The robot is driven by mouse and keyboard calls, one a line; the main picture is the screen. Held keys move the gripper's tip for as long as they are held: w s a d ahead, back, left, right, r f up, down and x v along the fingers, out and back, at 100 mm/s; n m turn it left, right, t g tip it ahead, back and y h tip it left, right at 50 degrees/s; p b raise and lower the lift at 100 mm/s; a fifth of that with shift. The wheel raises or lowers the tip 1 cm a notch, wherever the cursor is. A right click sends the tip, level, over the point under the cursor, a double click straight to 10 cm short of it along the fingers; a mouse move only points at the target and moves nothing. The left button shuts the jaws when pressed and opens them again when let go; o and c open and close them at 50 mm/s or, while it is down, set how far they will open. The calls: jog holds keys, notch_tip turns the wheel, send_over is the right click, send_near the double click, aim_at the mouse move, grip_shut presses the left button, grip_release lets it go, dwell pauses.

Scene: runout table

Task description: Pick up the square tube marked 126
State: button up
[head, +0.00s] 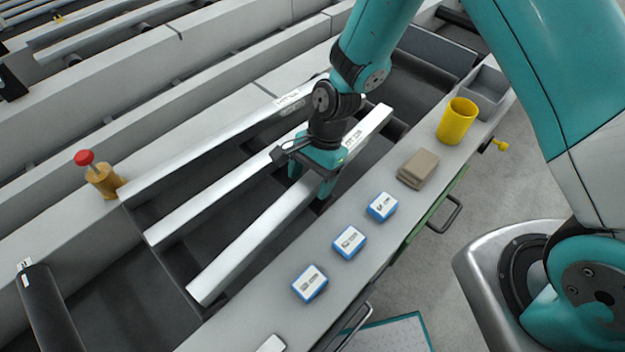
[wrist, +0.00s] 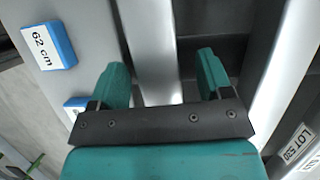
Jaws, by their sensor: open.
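Three pale square tubes lie side by side across the dark troughs. The nearest tube (head: 245,252) has a mark near its far end, beside my gripper, too small to read surely. My gripper (head: 310,181) is over this tube, fingers pointing down. In the wrist view my gripper (wrist: 163,75) is open, with one finger on each side of a tube (wrist: 148,40), not closed on it. The middle tube (head: 205,200) and the far tube (head: 215,145) lie beyond. A label reading LOT 520 (wrist: 297,145) shows at lower right in the wrist view.
Several blue-edged blocks, one marked 62 cm (wrist: 49,46), sit on the near ledge (head: 335,285). A brown block (head: 418,168) and yellow cup (head: 457,121) stand further along it. A red-knobbed post (head: 103,178) is at left; a dark cylinder (head: 48,310) lies lower left.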

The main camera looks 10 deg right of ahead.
jog(key=shift+s+a+f, duration=0.1)
jog(key=shift+a+f, duration=0.05)
jog(key=shift+f, duration=0.2)
grip_shut()
jog(key=shift+r, duration=0.1)
